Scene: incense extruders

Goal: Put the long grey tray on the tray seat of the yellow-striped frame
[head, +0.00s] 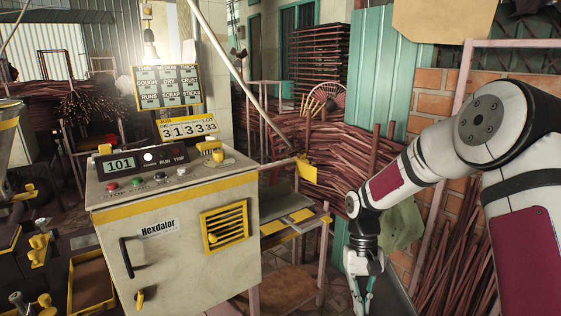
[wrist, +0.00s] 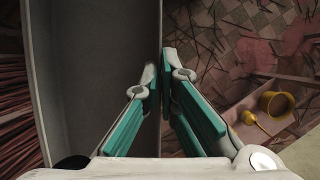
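The long grey tray (wrist: 95,60) fills the left-centre of the wrist view and runs out of the top of the picture. My gripper (wrist: 160,70) has teal finger pads close together on either side of the tray's right wall, pinching it. In the head view my gripper (head: 362,290) hangs low, right of the yellow-striped frame, its tips near the bottom edge. The yellow-striped frame (head: 322,222) stands right of the grey machine, with pinkish legs and yellow bars on top. Its tray seat is partly hidden by the machine.
The grey machine (head: 180,262), labelled Hexdator, stands left of the frame. Bundles of reddish sticks (head: 345,150) lean behind it. A brick wall (head: 445,120) is at the right. A yellow cup (wrist: 277,102) and a small yellow ladle (wrist: 250,117) show at right in the wrist view.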

